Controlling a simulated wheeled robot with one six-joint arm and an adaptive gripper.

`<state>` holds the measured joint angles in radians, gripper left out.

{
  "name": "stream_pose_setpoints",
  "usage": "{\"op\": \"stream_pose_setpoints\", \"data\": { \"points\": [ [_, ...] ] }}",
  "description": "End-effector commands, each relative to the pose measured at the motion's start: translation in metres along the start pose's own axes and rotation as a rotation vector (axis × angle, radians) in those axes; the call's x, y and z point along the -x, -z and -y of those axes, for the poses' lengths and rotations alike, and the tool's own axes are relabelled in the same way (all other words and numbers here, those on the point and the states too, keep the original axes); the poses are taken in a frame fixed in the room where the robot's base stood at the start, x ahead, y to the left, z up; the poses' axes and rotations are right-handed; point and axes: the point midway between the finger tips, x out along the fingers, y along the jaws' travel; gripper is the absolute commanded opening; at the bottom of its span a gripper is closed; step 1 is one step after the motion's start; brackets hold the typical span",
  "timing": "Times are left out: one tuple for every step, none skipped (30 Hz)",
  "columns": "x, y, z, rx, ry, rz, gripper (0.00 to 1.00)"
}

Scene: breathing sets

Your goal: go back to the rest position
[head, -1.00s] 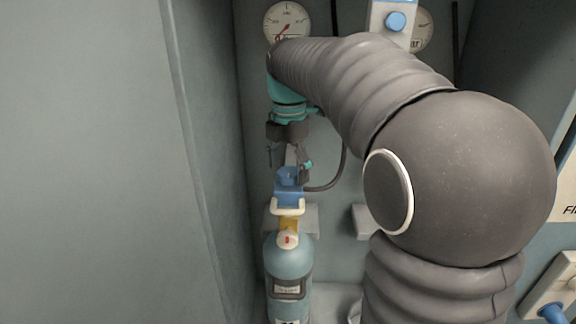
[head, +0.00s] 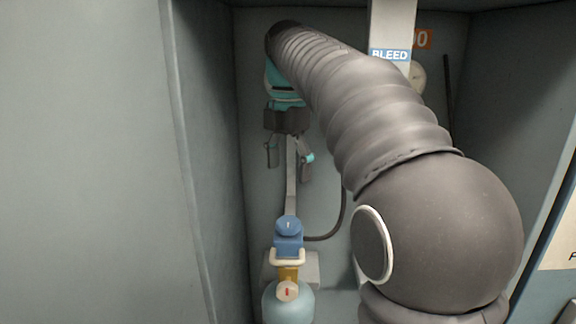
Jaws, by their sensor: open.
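My gripper (head: 289,158) hangs pointing down in the head view, inside the grey recess. Its two fingers are spread apart with nothing between them, and a grey strip on the wall shows behind them. My arm crosses the right side of the picture and hides part of the back wall.
A grey side wall (head: 205,180) stands close on the left. A dark hose (head: 342,205) curves from near the knob up the back wall. A post with a BLEED label (head: 390,55) and a partly hidden gauge (head: 418,78) are behind my arm.

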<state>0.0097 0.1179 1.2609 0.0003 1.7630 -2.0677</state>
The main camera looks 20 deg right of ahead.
Motion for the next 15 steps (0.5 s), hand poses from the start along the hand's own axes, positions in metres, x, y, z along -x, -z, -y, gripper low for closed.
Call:
{"op": "stream_pose_setpoints", "data": {
  "points": [
    [0.000,0.000,0.000,0.000,0.000,0.000,0.79],
    [0.000,0.000,0.000,0.000,0.000,0.000,0.79],
    [0.000,0.000,0.000,0.000,0.000,0.000,0.79],
    [0.000,0.000,0.000,0.000,0.000,0.000,0.79],
    [0.000,0.000,0.000,0.000,0.000,0.000,0.79],
    [0.000,0.000,0.000,0.000,0.000,0.000,0.79],
    [0.000,0.000,0.000,0.000,0.000,0.000,0.79],
    [0.000,0.000,0.000,-0.001,0.000,0.000,0.79],
    [-0.001,0.000,0.001,-0.006,0.000,0.001,0.79],
    [-0.002,0.001,0.002,-0.015,-0.001,0.002,0.79],
    [-0.003,0.001,0.003,-0.029,-0.002,0.003,0.79],
    [-0.006,0.002,0.006,-0.059,-0.003,0.006,0.79],
    [-0.010,0.003,0.009,-0.090,-0.004,0.009,0.79],
    [-0.013,0.005,0.013,-0.127,-0.008,0.013,0.79],
    [-0.020,0.007,0.018,-0.189,-0.011,0.018,0.79]
  ]
}}
